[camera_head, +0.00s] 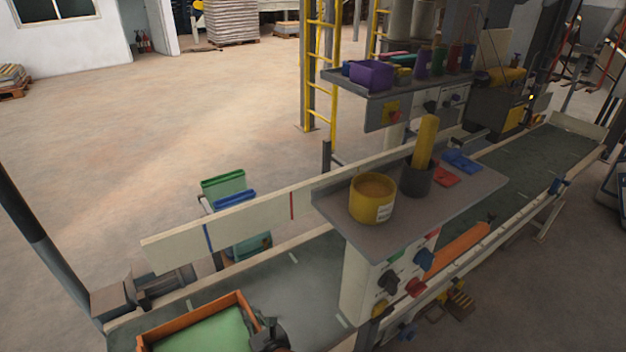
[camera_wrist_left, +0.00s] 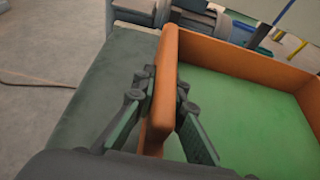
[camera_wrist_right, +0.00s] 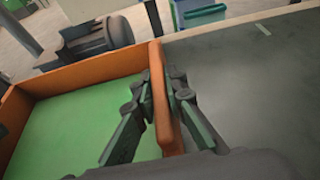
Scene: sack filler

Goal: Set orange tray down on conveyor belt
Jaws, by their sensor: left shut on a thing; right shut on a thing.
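The orange tray (camera_head: 238,297) with a green inner floor is at the bottom of the head view, over the near end of the dark green conveyor belt (camera_head: 290,285). I cannot tell whether it touches the belt. In the left wrist view my left gripper (camera_wrist_left: 163,88) is shut on one wall of the orange tray (camera_wrist_left: 240,58). In the right wrist view my right gripper (camera_wrist_right: 160,88) is shut on the opposite wall of the orange tray (camera_wrist_right: 85,72); this gripper also shows in the head view (camera_head: 262,326). My left gripper is out of the head view.
A grey shelf (camera_head: 455,200) with a yellow tub (camera_head: 372,198) and a control box with knobs (camera_head: 385,285) stand beside the belt on the right. A pale side rail (camera_head: 255,212) runs along the belt's far side. Green and blue bins (camera_head: 225,185) stand behind it.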

